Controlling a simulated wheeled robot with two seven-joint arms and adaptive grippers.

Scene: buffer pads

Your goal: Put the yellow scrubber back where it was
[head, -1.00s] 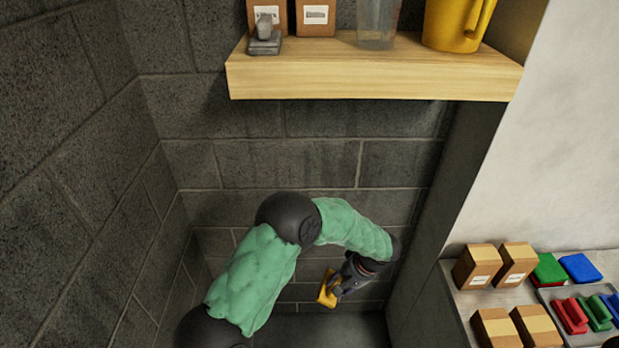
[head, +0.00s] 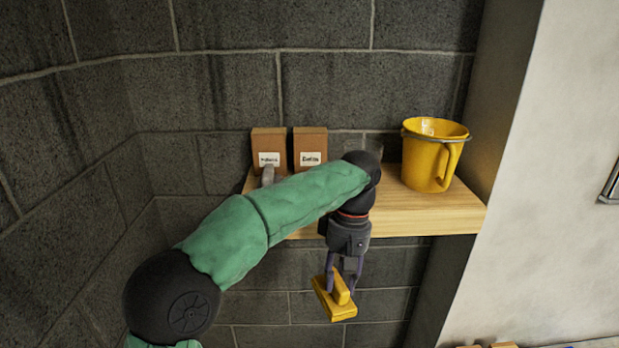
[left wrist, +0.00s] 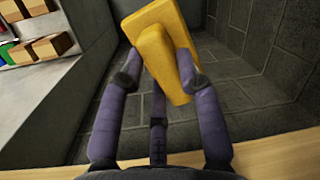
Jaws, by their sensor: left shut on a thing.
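My left gripper (head: 345,270) is shut on the yellow scrubber (head: 334,303) by its raised handle. The scrubber hangs below and in front of the wooden shelf's front edge, apart from it, with the block part downward. In the left wrist view the yellow scrubber (left wrist: 150,40) sits between the purple fingers of my left gripper (left wrist: 160,75). The wooden shelf (head: 430,215) is on the grey block wall; my left arm hides part of its middle. My right gripper is not in view.
Two brown boxes (head: 269,148) (head: 310,147) stand at the shelf's back left. A grey object (head: 268,175) is in front of the left box, partly hidden. A yellow pitcher (head: 430,160) stands at the shelf's right. The shelf surface left of the pitcher shows some bare wood.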

